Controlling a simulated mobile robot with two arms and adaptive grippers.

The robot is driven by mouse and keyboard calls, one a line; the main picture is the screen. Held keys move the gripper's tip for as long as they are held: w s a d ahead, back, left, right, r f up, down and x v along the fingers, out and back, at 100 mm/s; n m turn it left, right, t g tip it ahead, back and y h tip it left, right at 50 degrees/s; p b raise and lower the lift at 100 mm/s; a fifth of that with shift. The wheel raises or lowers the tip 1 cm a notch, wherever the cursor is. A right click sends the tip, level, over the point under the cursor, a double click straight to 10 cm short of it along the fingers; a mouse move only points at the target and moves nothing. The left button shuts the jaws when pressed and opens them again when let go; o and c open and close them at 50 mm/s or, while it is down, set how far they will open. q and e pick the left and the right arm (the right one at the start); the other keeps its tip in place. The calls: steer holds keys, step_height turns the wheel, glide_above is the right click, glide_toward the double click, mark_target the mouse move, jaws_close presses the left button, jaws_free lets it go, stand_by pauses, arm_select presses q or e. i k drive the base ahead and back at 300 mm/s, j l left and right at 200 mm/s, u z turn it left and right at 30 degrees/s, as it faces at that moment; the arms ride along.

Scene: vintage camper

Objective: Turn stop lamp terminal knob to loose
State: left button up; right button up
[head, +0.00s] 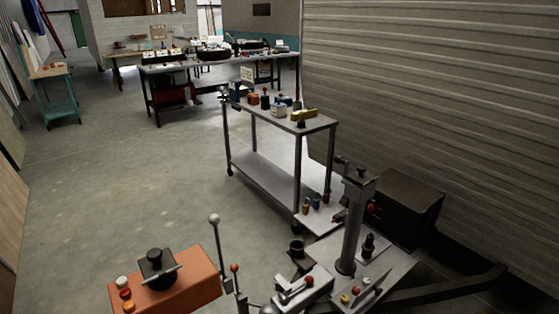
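I see no labelled stop lamp terminal knob, and labels are too small to read. Small coloured knobs, including a blue one (316,201), stand on a light plate (318,219) behind the upright post (355,225). White, red and orange knobs (125,293) stand on an orange box (190,284) at the lower left, beside a black part with a crossbar handle (159,270). I cannot tell which knob is the stop lamp one. Neither gripper is in view.
Two levers, one with a pale ball top (214,219), rise beside the orange box. A dark box (405,212) sits by the ribbed wall (430,100). A wheeled cart (262,181) holds small items behind the post. Workbenches stand farther back. Floor (110,190) at left is clear.

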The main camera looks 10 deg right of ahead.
mark_target(355, 291)
steer(key=z, duration=1.15)
